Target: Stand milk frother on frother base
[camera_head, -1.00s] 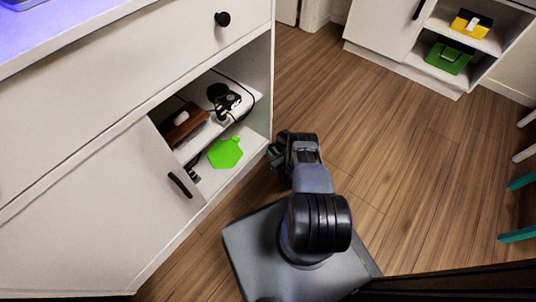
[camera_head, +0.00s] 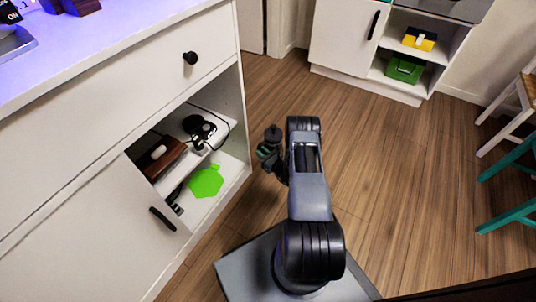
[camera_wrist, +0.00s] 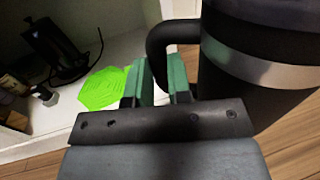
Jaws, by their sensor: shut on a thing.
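The milk frother (camera_wrist: 225,88) is a dark jug with a silver band and a black loop handle. It fills the right of the wrist view, and its lower part is cut off. My gripper (camera_wrist: 162,85) has green finger pads closed on the handle. In the head view my gripper (camera_head: 267,155) holds the frother (camera_head: 272,136) in front of the open cabinet, outside it. A black round device with a cord, which looks like the frother base (camera_head: 198,127), is on the upper shelf. It seems to show in the wrist view (camera_wrist: 55,48) too.
A green hexagonal mat (camera_head: 206,181) lies on the lower cabinet surface. A brown box (camera_head: 164,158) sits left of the base. The cabinet door (camera_head: 110,215) and drawer edge bound the opening. Open wooden floor (camera_head: 385,160) lies to the right.

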